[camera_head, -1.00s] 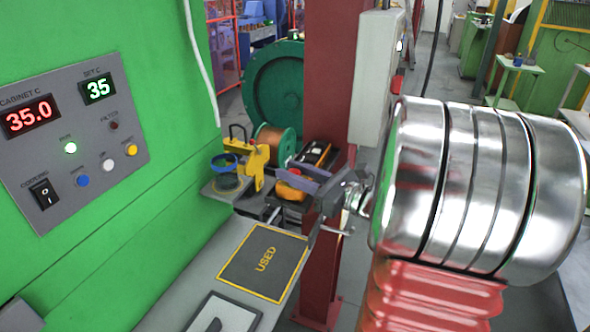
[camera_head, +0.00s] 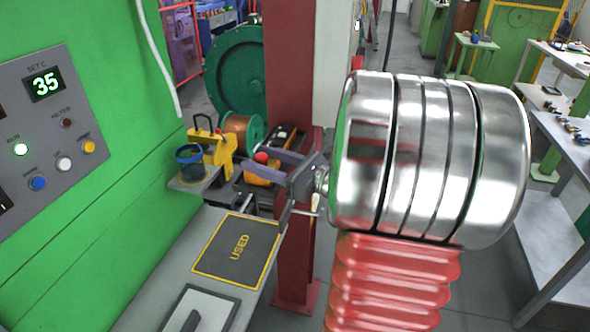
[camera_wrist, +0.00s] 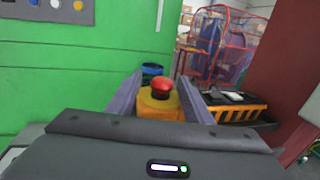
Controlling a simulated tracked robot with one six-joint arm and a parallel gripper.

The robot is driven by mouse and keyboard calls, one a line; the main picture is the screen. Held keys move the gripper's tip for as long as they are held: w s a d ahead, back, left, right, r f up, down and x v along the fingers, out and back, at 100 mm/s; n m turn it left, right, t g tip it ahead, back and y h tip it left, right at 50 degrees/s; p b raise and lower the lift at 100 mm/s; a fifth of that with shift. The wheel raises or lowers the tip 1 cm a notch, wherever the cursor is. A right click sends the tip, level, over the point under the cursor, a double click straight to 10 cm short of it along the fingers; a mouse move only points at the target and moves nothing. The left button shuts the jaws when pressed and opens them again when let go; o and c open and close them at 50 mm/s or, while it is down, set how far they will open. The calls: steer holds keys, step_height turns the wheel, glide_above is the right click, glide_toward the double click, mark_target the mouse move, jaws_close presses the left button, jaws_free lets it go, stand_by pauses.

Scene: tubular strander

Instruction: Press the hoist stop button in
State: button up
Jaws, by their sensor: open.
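A red mushroom button (camera_wrist: 161,87) stands on a yellow box (camera_wrist: 158,105) in the wrist view, centred between my open jaws and apparently apart from both fingers. In the head view the red button (camera_head: 261,157) shows between my finger tips, with part of its yellow box (camera_head: 252,177) behind the near finger. I read no label naming it as the hoist stop. My gripper (camera_head: 259,160) is open and empty. It also shows in the wrist view (camera_wrist: 160,78), its two fingers on either side of the button. I cannot tell how far the tips are from the box.
A green cabinet (camera_head: 110,150) with a control panel (camera_head: 45,130) stands at left. A blue-rimmed pot (camera_head: 190,165), a yellow clamp-like part (camera_head: 217,150) and a copper spool (camera_head: 240,130) are beyond my gripper. A red column (camera_head: 292,100) rises close behind. A mat marked USED (camera_head: 238,245) lies in front.

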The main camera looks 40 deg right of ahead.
steer(key=v, duration=1.3)
stand_by(0.5)
steer(key=s+a+f+n+g, duration=0.1)
steer(key=a+f+n+g, duration=0.2)
steer(key=a+n+g, duration=0.4)
steer(key=s+a+f+n+g, duration=0.1)
steer(key=a+f+n+g, duration=0.15)
steer(key=a+n, duration=0.55)
steer(key=s+a+f+n+g, duration=0.1)
steer(key=a+f+n+g, duration=0.25)
steer(key=a, duration=0.65)
steer(key=r+n+h, duration=0.1)
steer(key=n+h, duration=0.1)
steer(key=n, duration=0.2)
steer(key=a+r+n+t+h, duration=0.1)
steer(key=r+n, duration=0.1)
steer(key=n, duration=0.3)
steer(key=a+r+n+h, duration=0.1)
steer(key=n+h, duration=0.1)
steer(key=n, duration=0.3)
steer(key=shift+s+r+h, duration=0.25)
steer(key=shift+r+h, duration=0.05)
steer(key=shift+r, duration=0.1)
